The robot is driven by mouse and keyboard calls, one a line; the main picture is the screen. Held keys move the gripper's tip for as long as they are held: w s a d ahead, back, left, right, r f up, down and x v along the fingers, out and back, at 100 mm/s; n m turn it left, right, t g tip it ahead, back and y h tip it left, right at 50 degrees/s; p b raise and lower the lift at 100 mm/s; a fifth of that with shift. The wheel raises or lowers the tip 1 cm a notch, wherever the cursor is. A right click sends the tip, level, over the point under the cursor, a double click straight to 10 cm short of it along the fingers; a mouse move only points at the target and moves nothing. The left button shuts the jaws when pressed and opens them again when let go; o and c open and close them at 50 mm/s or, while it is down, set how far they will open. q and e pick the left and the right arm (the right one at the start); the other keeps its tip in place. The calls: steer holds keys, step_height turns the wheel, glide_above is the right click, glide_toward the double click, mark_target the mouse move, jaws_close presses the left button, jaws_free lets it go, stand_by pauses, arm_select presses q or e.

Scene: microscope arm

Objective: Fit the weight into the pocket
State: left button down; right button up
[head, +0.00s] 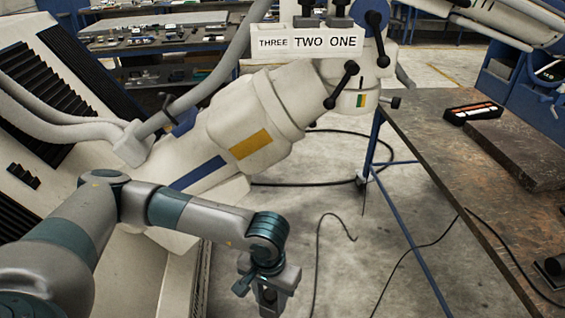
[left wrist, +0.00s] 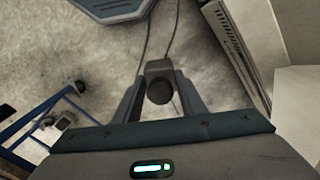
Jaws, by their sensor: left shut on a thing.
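My left gripper (head: 268,288) hangs low in front of the pale microscope arm, at the bottom middle of the head view. In the left wrist view its two fingers (left wrist: 159,98) are shut on the weight (left wrist: 158,68), a small grey block with a dark round end. In the head view the weight is hard to tell from the gripper. The pocket row (head: 310,46) is at the top of the arm, labelled THREE, TWO and ONE. Dark pieces stand behind TWO and ONE; the space behind THREE shows none. My right gripper is out of view.
A dark workbench (head: 470,170) runs along the right, with a tray of small parts (head: 473,112) on it. Black knobbed levers (head: 342,85) stick out beside the pockets. Cables lie on the floor (head: 330,200). A blue frame (left wrist: 50,125) shows in the left wrist view.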

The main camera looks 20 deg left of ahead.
arm_select(q)
steer(key=shift+w, duration=0.35)
steer(key=shift+r, duration=0.1)
